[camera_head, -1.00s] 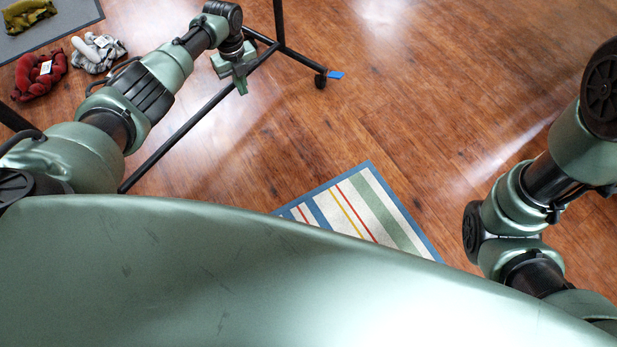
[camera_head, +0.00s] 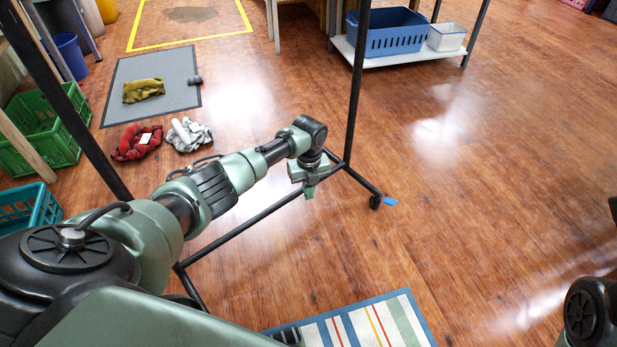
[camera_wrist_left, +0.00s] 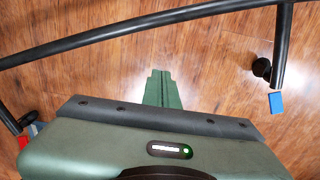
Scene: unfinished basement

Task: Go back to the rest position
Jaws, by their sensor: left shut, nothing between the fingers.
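My left arm reaches in from the left in the head view. Its gripper (camera_head: 310,189) points down over the wooden floor, by the black metal frame (camera_head: 246,218). In the left wrist view the left gripper's green fingers (camera_wrist_left: 158,88) are together with nothing between them, above bare floor, with a black bar of the frame beyond. Only a dark part of my right arm shows at the lower right edge of the head view; its gripper is out of view.
Red cloth (camera_head: 137,142), grey-white cloth (camera_head: 189,134) and a grey mat (camera_head: 151,84) with olive cloth (camera_head: 143,90) lie at left. Crates stand at far left. A blue basket (camera_head: 387,33) sits on a low shelf behind. A striped rug (camera_head: 365,326) lies in front.

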